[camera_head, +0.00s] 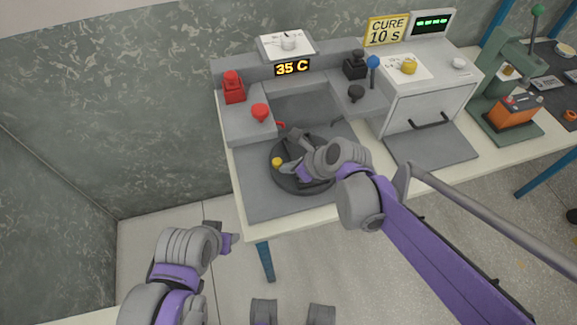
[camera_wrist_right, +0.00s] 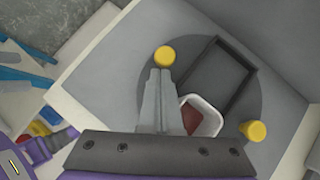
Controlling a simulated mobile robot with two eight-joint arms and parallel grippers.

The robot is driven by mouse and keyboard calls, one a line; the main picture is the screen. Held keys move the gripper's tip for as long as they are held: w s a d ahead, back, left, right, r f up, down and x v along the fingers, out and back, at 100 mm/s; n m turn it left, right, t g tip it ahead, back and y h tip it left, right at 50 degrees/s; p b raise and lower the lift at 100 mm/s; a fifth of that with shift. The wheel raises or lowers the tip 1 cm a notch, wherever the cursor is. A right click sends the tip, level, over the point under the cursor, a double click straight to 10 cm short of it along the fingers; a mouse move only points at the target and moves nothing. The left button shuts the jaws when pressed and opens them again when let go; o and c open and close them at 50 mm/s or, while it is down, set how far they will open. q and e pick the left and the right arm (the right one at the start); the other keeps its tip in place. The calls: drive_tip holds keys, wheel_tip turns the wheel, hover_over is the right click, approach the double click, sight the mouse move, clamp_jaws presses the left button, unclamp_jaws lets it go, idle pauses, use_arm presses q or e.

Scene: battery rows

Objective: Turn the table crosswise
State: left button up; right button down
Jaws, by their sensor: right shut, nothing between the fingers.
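The round dark turntable (camera_head: 282,180) lies on a grey plate at the front of the bench. In the right wrist view, the turntable (camera_wrist_right: 251,101) carries a dark rectangular frame (camera_wrist_right: 207,62) and two yellow knobs, one near the fingertips (camera_wrist_right: 165,57) and one at the lower right (camera_wrist_right: 253,131). A white tray (camera_wrist_right: 208,106) with reddish-brown contents shows beside the fingers, partly hidden by my gripper. My right gripper (camera_wrist_right: 161,72) is shut and empty above the turntable, its tips close to the first knob; contact is unclear. My left gripper (camera_head: 231,241) hangs off the bench front; its jaw state is unclear.
A grey console with a 35 C display (camera_head: 292,67) and a red knob (camera_head: 260,112) stands behind the turntable.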

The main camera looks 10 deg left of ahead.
drive_tip(key=p+v, duration=0.1)
drive_tip(key=v, duration=1)
drive_tip(key=shift+f, duration=0.1)
